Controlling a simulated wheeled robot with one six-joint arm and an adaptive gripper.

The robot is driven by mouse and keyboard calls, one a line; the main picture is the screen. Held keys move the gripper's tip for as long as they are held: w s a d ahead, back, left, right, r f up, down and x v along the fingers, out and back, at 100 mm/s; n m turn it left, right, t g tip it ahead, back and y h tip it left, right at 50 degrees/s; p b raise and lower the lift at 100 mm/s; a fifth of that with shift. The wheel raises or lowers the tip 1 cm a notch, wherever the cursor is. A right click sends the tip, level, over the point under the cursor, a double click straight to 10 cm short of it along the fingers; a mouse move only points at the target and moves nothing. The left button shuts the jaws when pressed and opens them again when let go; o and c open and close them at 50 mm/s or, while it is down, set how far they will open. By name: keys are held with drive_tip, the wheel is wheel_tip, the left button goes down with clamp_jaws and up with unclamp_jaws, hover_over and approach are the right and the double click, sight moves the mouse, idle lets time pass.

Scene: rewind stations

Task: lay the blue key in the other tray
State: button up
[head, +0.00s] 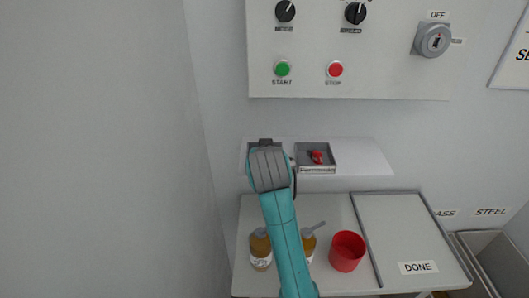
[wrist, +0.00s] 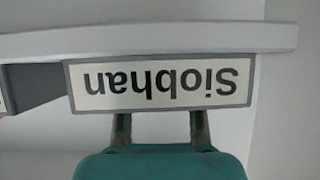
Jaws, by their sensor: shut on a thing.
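Two small grey trays stand side by side on the white shelf. The right tray (head: 331,169) holds a red thing (head: 317,157). The left tray (head: 264,142) is mostly hidden behind my gripper (head: 268,149) in the head view. In the wrist view a tray front with the upside-down label "Siobhan" (wrist: 160,84) stands right in front of my gripper (wrist: 161,122). My two fingers run behind this label, so their tips and whatever is between them are hidden. No blue key shows in either view.
The shelf (head: 365,158) is bare to the right of the trays. Below, a table holds amber bottles (head: 260,250), a red cup (head: 347,252) and a board marked DONE (head: 400,225). A control panel (head: 390,75) hangs above the shelf.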

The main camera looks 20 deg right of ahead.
drive_tip(key=shift+s+f, duration=0.1)
drive_tip(key=shift+f, duration=0.6)
drive_tip(key=o, duration=0.8)
drive_tip(key=shift+f, duration=0.1)
drive_tip(key=shift+r, duration=0.5)
drive_tip(key=v, duration=1.2)
drive_tip(key=shift+a+r, duration=0.1)
drive_tip(key=shift+r, duration=0.3)
